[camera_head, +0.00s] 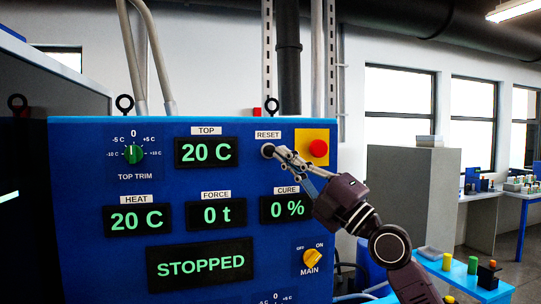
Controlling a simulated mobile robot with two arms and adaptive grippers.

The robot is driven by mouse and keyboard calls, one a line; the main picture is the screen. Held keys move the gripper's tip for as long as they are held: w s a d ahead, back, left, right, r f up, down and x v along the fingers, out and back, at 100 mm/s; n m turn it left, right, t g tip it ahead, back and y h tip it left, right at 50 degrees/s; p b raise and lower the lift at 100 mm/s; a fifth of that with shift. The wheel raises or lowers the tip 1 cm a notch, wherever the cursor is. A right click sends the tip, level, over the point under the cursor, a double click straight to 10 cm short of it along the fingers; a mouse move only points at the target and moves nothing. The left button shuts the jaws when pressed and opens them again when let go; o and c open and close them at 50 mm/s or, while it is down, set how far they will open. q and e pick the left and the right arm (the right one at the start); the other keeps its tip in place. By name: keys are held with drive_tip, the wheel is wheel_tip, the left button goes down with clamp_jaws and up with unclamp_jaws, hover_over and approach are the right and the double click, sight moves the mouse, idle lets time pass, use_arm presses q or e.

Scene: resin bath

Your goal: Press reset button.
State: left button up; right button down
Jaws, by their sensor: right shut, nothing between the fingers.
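The reset button (267,151) is a small dark round button under the RESET label (268,135) on the blue control panel (90,260). My right gripper (277,152) is shut and empty. Its fingertips are at the button's right edge and partly cover it; I cannot tell whether they touch it or whether the button is pushed in. My right arm comes in from the lower right. My left gripper is not in view.
A red emergency button (318,148) on a yellow plate sits just right of the fingers. The yellow MAIN switch (312,258) points toward ON. The STOPPED display (200,264) is lit. A blue table (462,273) with small coloured parts stands lower right.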

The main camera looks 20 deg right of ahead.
sight(269, 151)
drive_tip(key=w+b, duration=0.4)
drive_tip(key=w, duration=0.1)
drive_tip(key=shift+w+a+f, duration=0.1)
drive_tip(key=shift+w+a, duration=0.05)
drive_tip(key=shift+w, duration=0.15)
idle(1.3)
drive_tip(key=shift+w+b, duration=0.45)
drive_tip(key=shift+b, duration=0.4)
